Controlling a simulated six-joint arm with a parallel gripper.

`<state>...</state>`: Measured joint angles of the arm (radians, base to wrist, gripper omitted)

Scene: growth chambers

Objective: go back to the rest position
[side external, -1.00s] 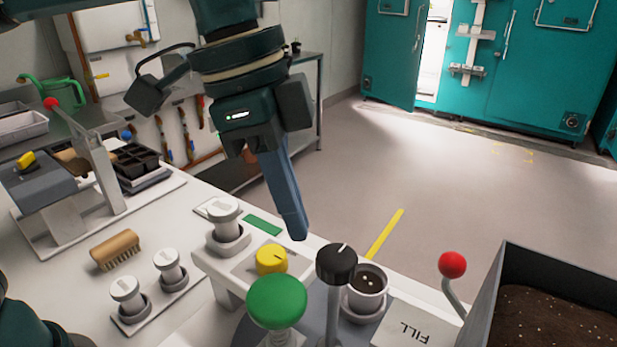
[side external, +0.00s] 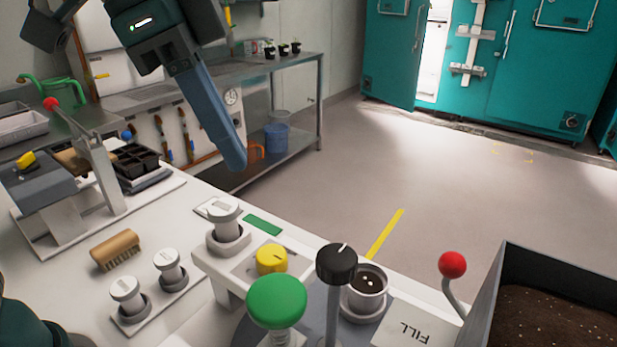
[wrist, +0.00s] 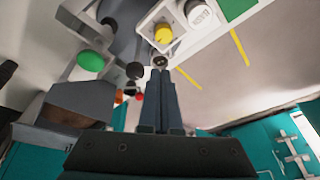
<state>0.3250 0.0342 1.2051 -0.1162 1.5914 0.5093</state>
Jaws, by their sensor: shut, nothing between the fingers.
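My gripper (side external: 233,163) is in the upper left of the side external view, pointing down and slightly right. Its long blue-grey fingers are shut together with nothing between them. It hangs in the air above and behind the white bench (side external: 70,235), apart from everything on it. In the wrist view the closed fingers (wrist: 160,75) stand in the middle of the picture.
A red-tipped lever (side external: 452,264) and soil bin (side external: 560,320) are at right. A lever press (side external: 95,165) stands left.

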